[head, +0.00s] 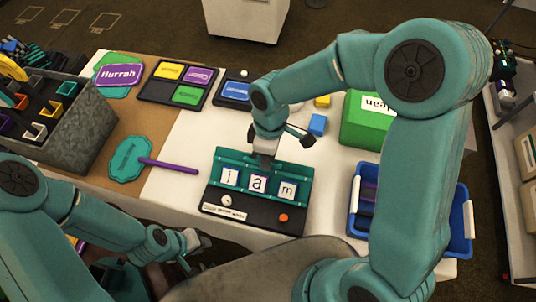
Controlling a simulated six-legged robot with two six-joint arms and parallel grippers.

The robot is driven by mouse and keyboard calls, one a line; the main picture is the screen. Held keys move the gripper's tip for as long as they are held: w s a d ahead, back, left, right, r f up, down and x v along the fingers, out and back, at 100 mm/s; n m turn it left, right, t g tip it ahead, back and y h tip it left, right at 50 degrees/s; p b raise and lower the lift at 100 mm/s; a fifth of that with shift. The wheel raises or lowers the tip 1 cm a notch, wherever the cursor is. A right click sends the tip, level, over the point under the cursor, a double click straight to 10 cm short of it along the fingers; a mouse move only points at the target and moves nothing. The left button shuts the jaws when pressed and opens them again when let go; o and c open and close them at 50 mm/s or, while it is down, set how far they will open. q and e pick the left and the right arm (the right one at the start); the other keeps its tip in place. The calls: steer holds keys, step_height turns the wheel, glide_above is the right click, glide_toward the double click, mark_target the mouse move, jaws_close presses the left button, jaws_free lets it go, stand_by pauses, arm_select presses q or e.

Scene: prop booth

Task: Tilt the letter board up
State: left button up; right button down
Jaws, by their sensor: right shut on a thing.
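The letter board (213,199) lies on the white part of the table in front of me. It has a teal upper part with white letter tiles reading "I a m" and a dark lower strip with a white dial and an orange button. My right gripper (263,163) reaches down from above and is shut on the board's far edge, near its middle. Its fingertips are partly hidden by the wrist. My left gripper (193,250) is low at the near left, apart from the board, and its jaw opening is unclear.
A teal paddle sign (130,158) with a purple handle lies left of the board. A blue basket (463,228) is at the right. A green box (364,122), a blue block (317,124) and a dark tray (154,90) of coloured cards lie behind. A grey organizer (82,122) is far left.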

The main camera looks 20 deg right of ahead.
steer(key=shift+s+a+f, duration=0.15)
steer(key=shift+s+a, duration=0.05)
steer(key=shift+s, duration=0.3)
steer(key=c, duration=1.2)
jaws_free()
steer(key=shift+s+a, duration=0.15)
steer(key=shift+o, duration=0.2)
steer(key=shift+s+a+r, duration=0.1)
steer(key=shift+a+r, duration=0.05)
steer(key=shift+r, duration=0.1)
steer(key=shift+w+d, duration=0.2)
steer(key=shift+w, duration=0.15)
step_height(320, 180, up, 16)
steer(key=w+d, duration=0.1)
steer(key=w, duration=0.1)
steer(key=shift+w+d, duration=0.3)
steer(key=shift+d, duration=0.1)
